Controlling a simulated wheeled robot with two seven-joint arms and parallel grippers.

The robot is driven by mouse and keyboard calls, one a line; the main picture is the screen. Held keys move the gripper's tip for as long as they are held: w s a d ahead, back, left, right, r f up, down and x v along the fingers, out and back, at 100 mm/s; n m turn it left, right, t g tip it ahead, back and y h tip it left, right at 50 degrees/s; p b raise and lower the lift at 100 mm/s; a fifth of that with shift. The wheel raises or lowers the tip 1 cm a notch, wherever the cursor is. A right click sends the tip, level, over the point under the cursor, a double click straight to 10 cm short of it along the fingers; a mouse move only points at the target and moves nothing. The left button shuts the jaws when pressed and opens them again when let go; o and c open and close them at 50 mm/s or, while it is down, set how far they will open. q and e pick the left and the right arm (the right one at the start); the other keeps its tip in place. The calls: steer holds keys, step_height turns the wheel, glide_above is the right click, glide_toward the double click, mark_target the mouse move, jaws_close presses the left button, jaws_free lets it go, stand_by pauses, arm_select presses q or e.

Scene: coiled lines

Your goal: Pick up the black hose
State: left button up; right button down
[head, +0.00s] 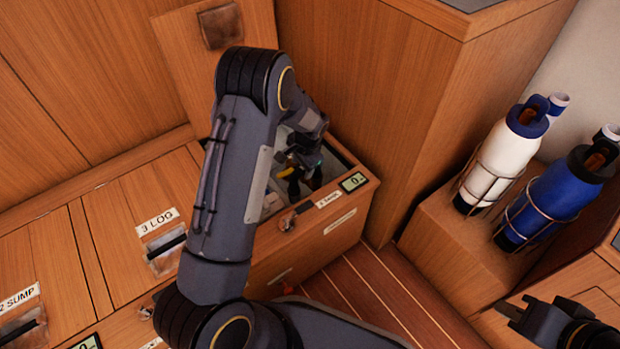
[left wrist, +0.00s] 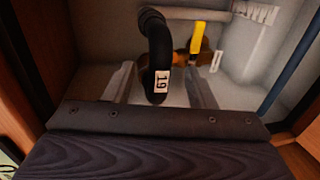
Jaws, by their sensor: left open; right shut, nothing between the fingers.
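The black hose (left wrist: 158,45) shows in the left wrist view as a bent black tube with a white number label near its lower end. It comes from a fitting on the pale back of an open locker bay. My left gripper (left wrist: 163,88) is open, with one finger on each side of the hose's labelled end; whether they touch it, I cannot tell. In the head view my left gripper (head: 303,165) is down inside the open bay, and my arm hides much of it. My right gripper (head: 514,312) is shut and empty at the lower right.
A yellow-handled valve (left wrist: 197,37) is just right of the hose, and a blue pipe (left wrist: 293,62) runs along the right side. The bay's wooden lid (head: 178,58) stands raised. White (head: 497,160) and blue (head: 556,200) bottles sit in racks at right.

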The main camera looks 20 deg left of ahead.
arm_select(q)
steer(key=f+b, duration=0.1)
steer(key=f, duration=0.1)
steer(key=f+b, duration=0.1)
steer(key=f, duration=0.1)
steer(key=a+f+b, duration=0.1)
steer(key=f, duration=0.1)
steer(key=shift+w, duration=0.4)
steer(key=shift+r, duration=0.15)
jaws_close()
